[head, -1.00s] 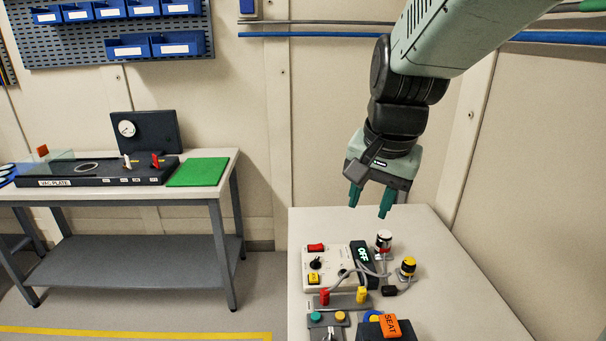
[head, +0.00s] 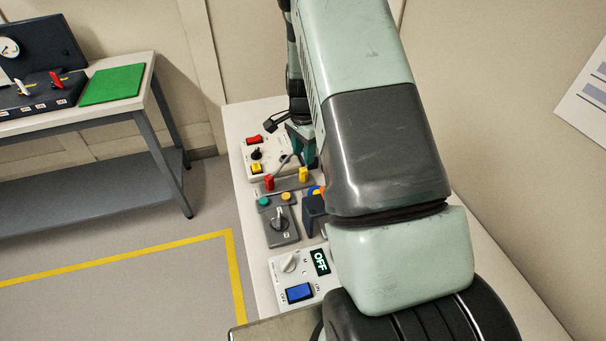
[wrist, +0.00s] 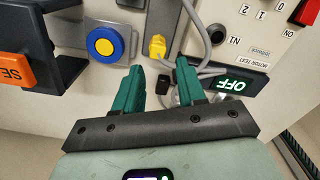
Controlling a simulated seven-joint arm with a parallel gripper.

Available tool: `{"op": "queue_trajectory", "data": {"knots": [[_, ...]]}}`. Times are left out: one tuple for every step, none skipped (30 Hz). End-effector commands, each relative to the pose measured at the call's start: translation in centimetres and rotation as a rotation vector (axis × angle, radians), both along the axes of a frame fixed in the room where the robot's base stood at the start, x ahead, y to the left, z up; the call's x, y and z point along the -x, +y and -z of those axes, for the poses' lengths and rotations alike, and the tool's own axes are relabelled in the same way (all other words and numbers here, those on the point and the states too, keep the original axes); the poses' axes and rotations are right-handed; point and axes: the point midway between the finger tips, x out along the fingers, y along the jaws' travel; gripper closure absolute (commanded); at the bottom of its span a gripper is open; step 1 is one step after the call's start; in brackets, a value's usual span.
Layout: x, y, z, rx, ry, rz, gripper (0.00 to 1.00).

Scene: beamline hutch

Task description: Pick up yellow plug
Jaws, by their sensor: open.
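The yellow plug (head: 303,174) stands beside a red plug (head: 269,182) on a grey strip in the head view. In the wrist view, the yellow plug (wrist: 157,46) has a grey cable near it and lies just beyond my fingertips. The plug appears in line with the gap, but not between the fingers. In the head view my gripper (head: 300,140) is low over the bench behind the plugs, partly hidden by my arm.
A blue button with a yellow centre (wrist: 103,45) and an orange SEAT label (wrist: 14,72) lie left of the plug in the wrist view. A black knob (wrist: 216,34) and OFF display (wrist: 234,85) lie right. A grey switch box (head: 282,226) stands nearer.

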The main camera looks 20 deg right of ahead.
Motion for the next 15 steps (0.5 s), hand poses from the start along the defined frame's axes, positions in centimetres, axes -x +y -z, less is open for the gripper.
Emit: {"op": "queue_trajectory", "data": {"knots": [[0.0,0.0,0.8,0.0,0.002,0.0,0.6],[0.0,0.0,1.2,-0.001,0.001,0.0,0.6],[0.0,0.0,1.6,-0.001,0.0,-0.001,0.6],[0.0,0.0,1.8,-0.001,0.0,-0.001,0.6],[0.0,0.0,1.9,0.0,-0.001,-0.001,0.6],[0.0,0.0,2.2,0.0,-0.001,-0.001,0.6],[0.0,0.0,2.4,-0.001,0.0,-0.001,0.6],[0.1,0.0,2.6,-0.001,0.0,-0.001,0.6],[0.1,0.0,3.1,-0.001,0.0,-0.001,0.6],[0.2,0.1,3.5,-0.001,0.001,-0.001,0.6],[0.3,0.1,4.0,-0.001,0.003,-0.001,0.6],[0.4,0.1,4.7,-0.001,0.003,-0.002,0.6],[0.4,0.1,5.1,-0.001,0.002,-0.002,0.6],[0.5,0.1,5.6,-0.001,0.002,-0.003,0.6],[0.4,0.1,6.2,-0.001,0.003,-0.003,0.6]]}}
